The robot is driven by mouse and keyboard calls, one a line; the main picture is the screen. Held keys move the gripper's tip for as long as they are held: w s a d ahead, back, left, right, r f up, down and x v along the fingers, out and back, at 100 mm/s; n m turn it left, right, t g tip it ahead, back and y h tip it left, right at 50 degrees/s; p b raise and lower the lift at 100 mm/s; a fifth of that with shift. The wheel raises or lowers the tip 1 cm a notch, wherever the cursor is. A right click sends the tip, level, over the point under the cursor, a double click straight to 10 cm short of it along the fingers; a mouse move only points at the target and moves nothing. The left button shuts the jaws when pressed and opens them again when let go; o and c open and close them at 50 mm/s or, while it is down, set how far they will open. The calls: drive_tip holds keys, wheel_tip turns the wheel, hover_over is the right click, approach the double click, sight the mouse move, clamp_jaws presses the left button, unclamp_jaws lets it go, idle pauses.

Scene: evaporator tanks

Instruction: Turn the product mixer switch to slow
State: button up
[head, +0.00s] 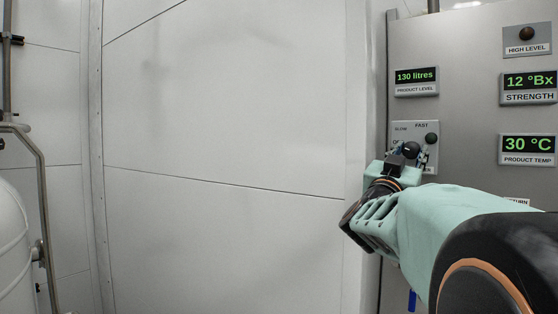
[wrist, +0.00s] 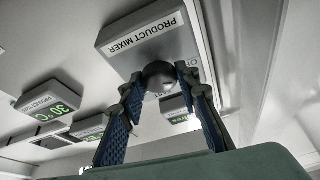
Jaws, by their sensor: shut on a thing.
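The product mixer switch is a dark round knob (head: 411,149) on a light plate (head: 430,160) marked SLOW and FAST, with partly covered lettering at the left. My gripper (head: 402,155) is at this knob and hides the plate's lower left part. In the wrist view, my gripper (wrist: 160,84) has its blue fingers on either side of the knob (wrist: 157,72), shut on it. The PRODUCT MIXER label (wrist: 145,32) shows just beyond the knob. I cannot tell for sure which position the knob points to.
A small dark round part (head: 431,139) sits right of the knob on the same plate. The product level display (head: 415,76) is above; the strength (head: 530,84) and product temp (head: 527,145) displays are to the right. A white tank (head: 14,250) stands far left.

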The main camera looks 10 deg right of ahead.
drive_tip(key=shift+w+r+m+g+h+b, duration=0.1)
drive_tip(key=shift+m+g+h+b, duration=0.2)
drive_tip(key=shift+m+g, duration=0.95)
drive_tip(key=shift+m+g+h+b, duration=0.1)
drive_tip(key=shift+m+g+h, duration=0.3)
drive_tip(key=shift+m, duration=1.95)
drive_tip(key=o, duration=1.1)
drive_tip(key=shift+o, duration=0.2)
wheel_tip(320, 180, up, 10)
